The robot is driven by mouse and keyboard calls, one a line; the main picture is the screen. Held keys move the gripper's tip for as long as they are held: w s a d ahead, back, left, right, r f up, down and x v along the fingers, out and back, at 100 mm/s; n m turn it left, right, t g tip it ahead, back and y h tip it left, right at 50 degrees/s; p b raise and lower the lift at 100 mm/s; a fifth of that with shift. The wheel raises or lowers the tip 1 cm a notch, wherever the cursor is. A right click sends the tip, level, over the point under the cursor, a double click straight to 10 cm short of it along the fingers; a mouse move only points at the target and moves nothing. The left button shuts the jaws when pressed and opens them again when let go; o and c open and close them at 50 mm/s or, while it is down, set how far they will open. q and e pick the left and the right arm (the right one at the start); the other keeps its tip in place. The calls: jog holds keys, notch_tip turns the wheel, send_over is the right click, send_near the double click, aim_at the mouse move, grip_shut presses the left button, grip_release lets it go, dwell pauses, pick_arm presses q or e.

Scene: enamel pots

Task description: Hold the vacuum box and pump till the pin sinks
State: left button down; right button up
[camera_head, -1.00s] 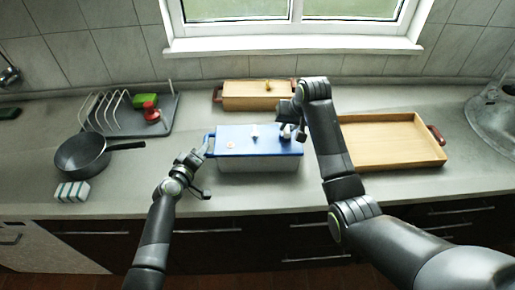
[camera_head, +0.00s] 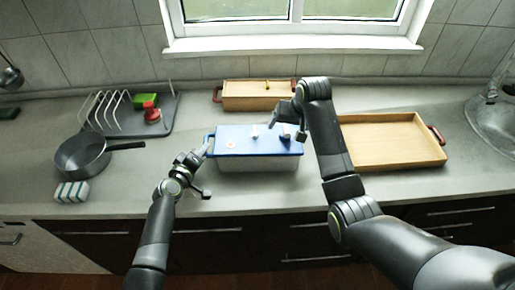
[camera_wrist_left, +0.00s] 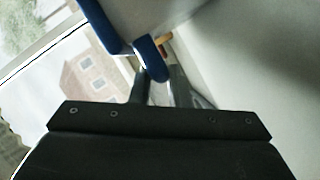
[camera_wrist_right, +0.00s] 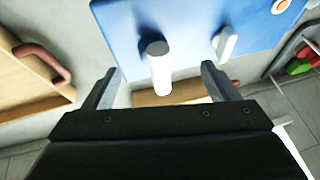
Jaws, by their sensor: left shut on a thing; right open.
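The vacuum box (camera_head: 258,164) stands on the counter, with a blue lid (camera_head: 270,150) and a pale body. My left gripper (camera_head: 209,150) is shut on the blue handle at its left end, which also shows in the left wrist view (camera_wrist_left: 152,60).
A wooden tray (camera_head: 392,158) lies right of the box, and a wooden box (camera_head: 258,103) with red handles stands behind it. A dish rack (camera_head: 165,122), a frying pan (camera_head: 80,160) and a sponge (camera_head: 71,192) are at left. The counter's front strip is clear.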

jog(key=shift+r, duration=0.1)
jog(key=v, duration=0.7)
dwell(0.6)
pick_arm(q)
jog(key=c, duration=1.3)
grip_release()
jog(key=v, duration=1.2)
notch_tip(320, 180, up, 6)
jog(key=p, duration=0.5)
jog(key=shift+p, duration=0.3)
pick_arm(e)
notch_tip(320, 180, up, 5)
jog(key=shift+r, duration=0.25)
